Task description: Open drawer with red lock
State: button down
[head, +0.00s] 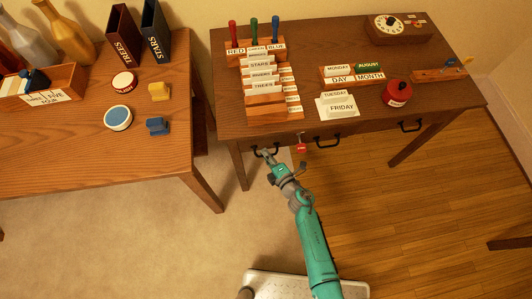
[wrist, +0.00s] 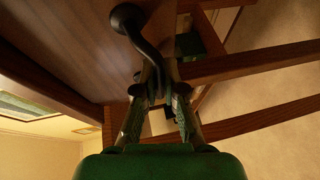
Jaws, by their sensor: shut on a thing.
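The wooden desk (head: 225,95) has several black drawer handles along its front edge. A small red lock (head: 301,148) hangs at the front edge, between the left handle (head: 258,151) and the middle handle (head: 327,142). My gripper (head: 268,156) is at the left handle, left of the red lock. In the wrist view, the dark curved handle (wrist: 128,20) runs down between the fingers of my gripper (wrist: 155,88), which are shut on it. The fingers hide part of the handle. I cannot tell how far the left drawer is out.
The right handle (head: 411,125) is free. The desk top carries a stepped label rack (head: 265,98), word blocks, a red round pot (head: 397,93) and a dial box (head: 398,28). A second table (head: 165,90) stands at left. Open floor lies in front of the desk.

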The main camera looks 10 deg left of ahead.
jog(key=s+d, duration=0.3)
jog(key=s, duration=0.7)
jog(key=s+d, duration=0.2)
jog(key=s, duration=0.8)
jog(key=s+d, duration=0.3)
jog(key=s, duration=0.7)
jog(key=shift+d, duration=0.3)
jog(key=c, duration=1.3)
grip_release()
jog(key=shift+o, duration=0.2)
